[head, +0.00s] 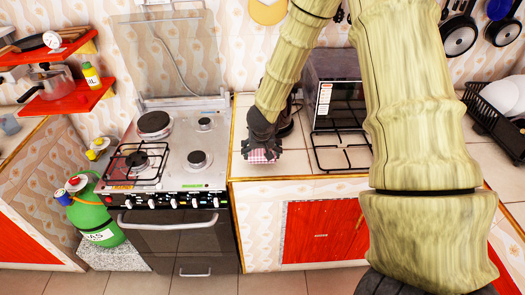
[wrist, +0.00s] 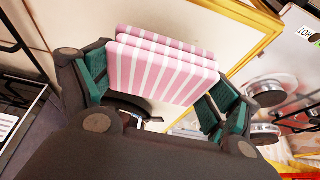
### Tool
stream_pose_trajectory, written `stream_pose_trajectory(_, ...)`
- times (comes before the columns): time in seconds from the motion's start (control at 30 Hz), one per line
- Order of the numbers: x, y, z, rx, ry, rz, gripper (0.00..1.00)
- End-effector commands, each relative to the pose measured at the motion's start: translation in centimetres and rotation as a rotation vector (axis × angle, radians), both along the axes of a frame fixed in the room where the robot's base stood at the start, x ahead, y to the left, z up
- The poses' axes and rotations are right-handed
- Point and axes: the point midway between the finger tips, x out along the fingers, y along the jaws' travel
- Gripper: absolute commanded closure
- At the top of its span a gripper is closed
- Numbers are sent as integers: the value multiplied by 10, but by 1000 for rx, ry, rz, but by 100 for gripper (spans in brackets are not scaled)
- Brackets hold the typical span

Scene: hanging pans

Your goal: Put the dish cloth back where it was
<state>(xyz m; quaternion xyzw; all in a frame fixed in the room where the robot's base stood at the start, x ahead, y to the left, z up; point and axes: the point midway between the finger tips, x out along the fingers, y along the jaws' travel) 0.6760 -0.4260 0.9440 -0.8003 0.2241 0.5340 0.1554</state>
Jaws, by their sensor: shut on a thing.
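The dish cloth (head: 263,156) is a small folded pink cloth with white stripes. In the head view it is under my gripper (head: 261,147), over the front left part of the tiled counter (head: 292,163), just right of the stove. In the wrist view the folded cloth (wrist: 165,62) lies between the two fingers of my gripper (wrist: 158,88), which are shut on it with their green pads at its sides. I cannot tell whether the cloth touches the counter. My gripper hides part of the cloth in the head view.
The stove (head: 198,150) stands left of the counter. A microwave (head: 335,92) and a black burner grate (head: 341,152) are to the right of my gripper. A dish rack (head: 497,118) is at the far right. Red shelves (head: 80,100) and a green gas bottle (head: 92,217) are at left.

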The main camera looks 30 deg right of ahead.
Motion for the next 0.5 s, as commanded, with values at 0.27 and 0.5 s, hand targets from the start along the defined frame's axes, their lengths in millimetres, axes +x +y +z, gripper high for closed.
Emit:
stream_pose_trajectory(0.27,22,-12,-2,-2,0,2,34)
stream_pose_trajectory(0.5,21,-20,-19,9,2,0,34)
